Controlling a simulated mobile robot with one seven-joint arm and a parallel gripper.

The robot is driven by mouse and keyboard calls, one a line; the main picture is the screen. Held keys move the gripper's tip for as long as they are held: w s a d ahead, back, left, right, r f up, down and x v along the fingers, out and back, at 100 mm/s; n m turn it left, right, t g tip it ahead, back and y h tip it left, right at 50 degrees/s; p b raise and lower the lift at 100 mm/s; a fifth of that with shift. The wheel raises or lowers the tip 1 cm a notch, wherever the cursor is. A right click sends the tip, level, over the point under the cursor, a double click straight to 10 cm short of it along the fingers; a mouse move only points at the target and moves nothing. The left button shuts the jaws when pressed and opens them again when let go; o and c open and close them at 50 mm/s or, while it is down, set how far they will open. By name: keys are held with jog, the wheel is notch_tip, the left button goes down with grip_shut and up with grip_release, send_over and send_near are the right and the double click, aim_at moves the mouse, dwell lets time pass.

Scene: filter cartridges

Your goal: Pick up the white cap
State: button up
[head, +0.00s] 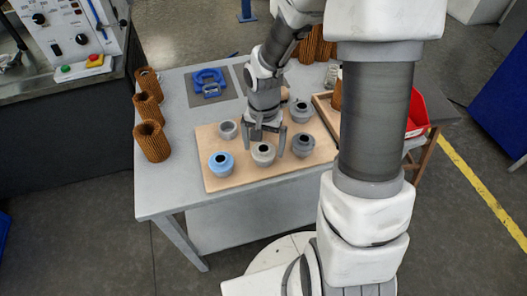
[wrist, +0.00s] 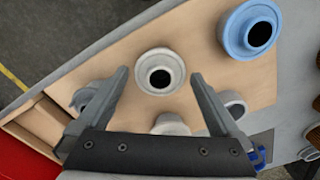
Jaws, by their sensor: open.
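The white cap (head: 263,154), off-white with a dark round hole in its top, stands upright on the wooden board at its front middle. In the wrist view the white cap (wrist: 146,80) shows whole, just past and between my fingertips. My gripper (head: 264,146) is open and points down above the cap. In the wrist view both fingers of my gripper (wrist: 159,74) are spread to either side of the cap, with gaps and nothing held. I cannot tell how far above the cap the fingertips are.
On the board (head: 213,183), a blue cap (head: 221,167) stands left, grey caps (head: 303,146) (head: 301,112) right, and a small light ring-like piece (head: 228,130) behind. Brown filter cartridges (head: 153,143) line the table's left edge. A tray (head: 325,113) and red bin (head: 416,112) lie right.

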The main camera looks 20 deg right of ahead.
jog(key=c, duration=1.2)
jog(key=shift+o, duration=0.2)
